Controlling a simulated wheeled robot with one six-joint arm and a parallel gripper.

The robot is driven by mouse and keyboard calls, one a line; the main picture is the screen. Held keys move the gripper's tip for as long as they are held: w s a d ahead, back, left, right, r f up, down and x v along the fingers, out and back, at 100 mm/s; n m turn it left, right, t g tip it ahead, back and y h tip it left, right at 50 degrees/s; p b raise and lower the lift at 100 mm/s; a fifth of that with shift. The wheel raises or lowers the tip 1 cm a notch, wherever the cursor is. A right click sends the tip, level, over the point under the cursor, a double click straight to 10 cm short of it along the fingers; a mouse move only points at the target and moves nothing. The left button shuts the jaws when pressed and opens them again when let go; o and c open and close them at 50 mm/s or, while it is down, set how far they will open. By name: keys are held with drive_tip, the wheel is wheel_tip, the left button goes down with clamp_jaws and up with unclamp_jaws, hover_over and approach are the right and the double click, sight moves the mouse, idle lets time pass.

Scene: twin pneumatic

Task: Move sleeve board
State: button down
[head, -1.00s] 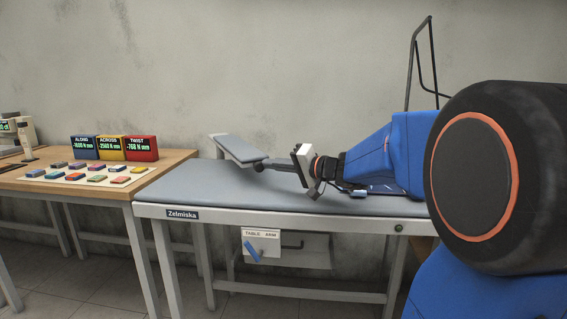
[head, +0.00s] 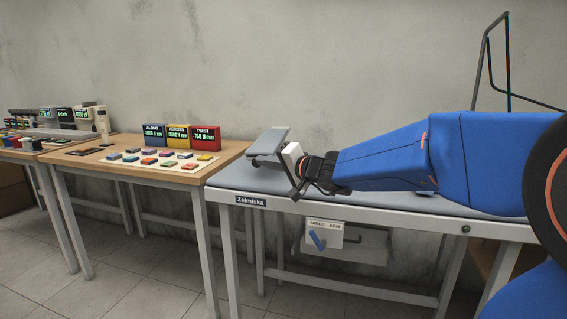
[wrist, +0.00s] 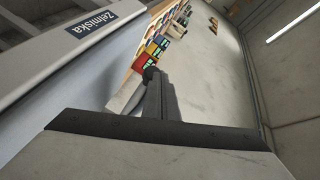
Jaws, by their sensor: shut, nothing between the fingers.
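The sleeve board (head: 268,140), a narrow grey padded board, stands over the left end of the grey ironing table (head: 226,178). Part of it shows pale beside my fingers in the wrist view (wrist: 124,96). My gripper (head: 262,163) is at the near side of the sleeve board, low over the table. In the wrist view my gripper (wrist: 152,78) is shut and empty, its dark fingers pointing along the board. Whether the fingertips touch the board cannot be told. The board's support is hidden behind my gripper.
Left of the ironing table stands a wooden table (head: 120,170) with blue, yellow and red display boxes (head: 205,138) and several coloured blocks. A dark metal frame (head: 485,70) rises at the right. A tag and blue lever (head: 318,238) hang below the table edge.

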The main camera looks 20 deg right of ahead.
drive_tip(key=w+a, duration=0.3)
drive_tip(key=a, duration=0.3)
drive_tip(key=shift+a, duration=0.1)
idle(0.5)
